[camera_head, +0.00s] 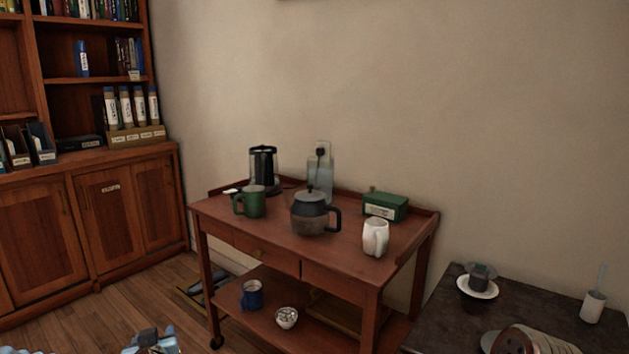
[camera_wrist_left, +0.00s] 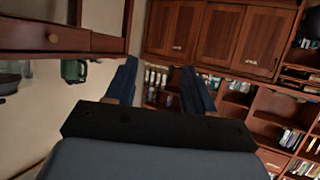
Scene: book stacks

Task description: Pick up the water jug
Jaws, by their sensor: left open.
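The water jug (camera_head: 326,181) looks like a clear vessel with pale bluish water, standing at the back of the wooden cart (camera_head: 275,232) against the wall. A dark grey teapot (camera_head: 312,215) stands in front of it and hides its lower left part. My left gripper (camera_wrist_left: 158,80) is open in the left wrist view, with two dark blue fingers apart and nothing between them. It is away from the jug. That view appears upside down. My right gripper is in neither view.
On the cart stand a green mug (camera_head: 249,202), a black coffee press (camera_head: 263,165), a green box (camera_head: 385,206) and a white mug (camera_head: 375,237). A wall socket with a plug (camera_head: 321,152) is behind the jug. A dark table (camera_head: 445,325) stands right; bookshelves (camera_head: 85,180) stand left.

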